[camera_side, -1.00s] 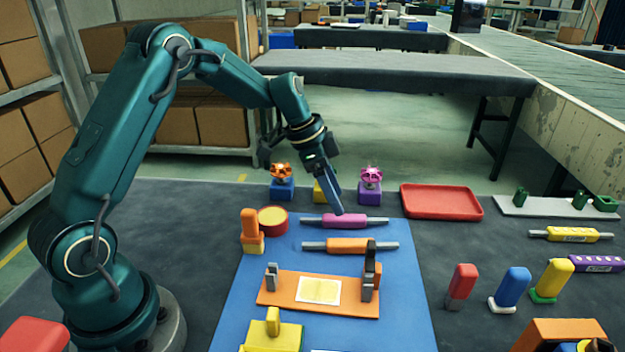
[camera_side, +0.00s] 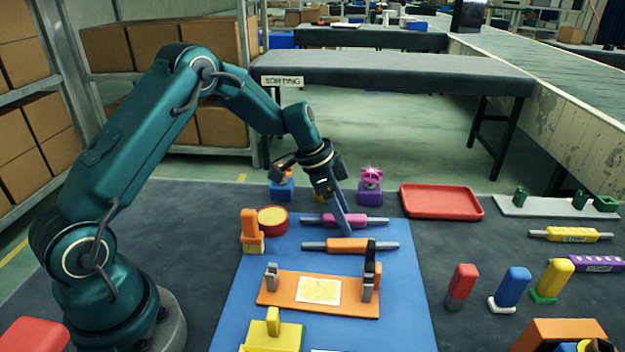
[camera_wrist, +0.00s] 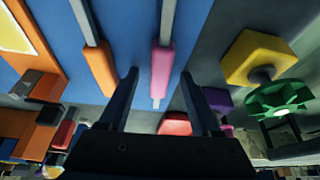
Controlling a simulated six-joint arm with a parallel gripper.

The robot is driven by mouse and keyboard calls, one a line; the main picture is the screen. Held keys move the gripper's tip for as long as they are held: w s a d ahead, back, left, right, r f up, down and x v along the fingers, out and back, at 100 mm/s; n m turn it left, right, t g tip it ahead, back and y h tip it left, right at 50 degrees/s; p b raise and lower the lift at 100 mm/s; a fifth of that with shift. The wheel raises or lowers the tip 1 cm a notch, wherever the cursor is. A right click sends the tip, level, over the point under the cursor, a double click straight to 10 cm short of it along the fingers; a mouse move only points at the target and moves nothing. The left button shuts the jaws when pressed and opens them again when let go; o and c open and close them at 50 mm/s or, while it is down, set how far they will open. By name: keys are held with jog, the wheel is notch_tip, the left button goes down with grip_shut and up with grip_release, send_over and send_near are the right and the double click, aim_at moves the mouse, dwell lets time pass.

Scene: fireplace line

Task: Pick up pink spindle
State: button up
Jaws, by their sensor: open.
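The pink spindle (camera_side: 366,222) lies across the far part of the blue mat (camera_side: 225,320), a pink grip with grey rod ends. My gripper (camera_side: 347,230) is tilted down at it in the side view, and its fingers hide part of the pink grip. In the wrist view the jaws (camera_wrist: 158,76) are open, and the pink spindle (camera_wrist: 162,72) shows between and beyond the fingertips. Whether the fingers touch it cannot be told. An orange spindle (camera_side: 345,245) lies parallel, just nearer on the mat; it also shows left of the jaws in the wrist view (camera_wrist: 100,70).
An orange fixture board (camera_side: 280,290) with grey uprights stands nearer on the mat. A round red container (camera_side: 272,218) and an orange-handled block (camera_side: 251,230) stand left. A purple block with a pink knob (camera_side: 370,190) stands behind. A red tray (camera_side: 440,203) lies right.

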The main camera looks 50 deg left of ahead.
jog(key=shift+f, duration=0.2)
grip_shut()
